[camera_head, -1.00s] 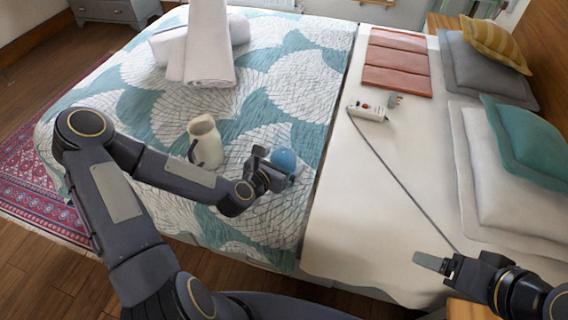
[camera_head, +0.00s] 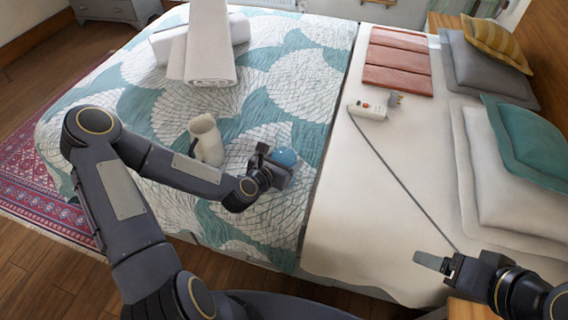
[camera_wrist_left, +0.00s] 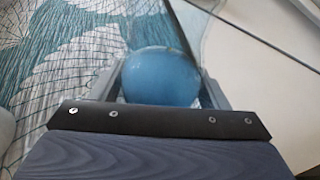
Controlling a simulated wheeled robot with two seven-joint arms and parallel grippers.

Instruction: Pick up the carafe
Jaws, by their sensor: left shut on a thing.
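A blue round thing (camera_head: 286,157) is between the fingers of my left gripper (camera_head: 273,168) over the patterned bedspread. In the left wrist view the blue ball shape (camera_wrist_left: 161,76) sits between both fingers, with a pale, glassy-looking area beyond it. It may be the carafe; its lower part is hidden. My left gripper is shut on it. Whether it is clear of the bed is hard to tell.
Rolled white towels (camera_head: 205,60) lie at the back of the bedspread (camera_head: 290,90).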

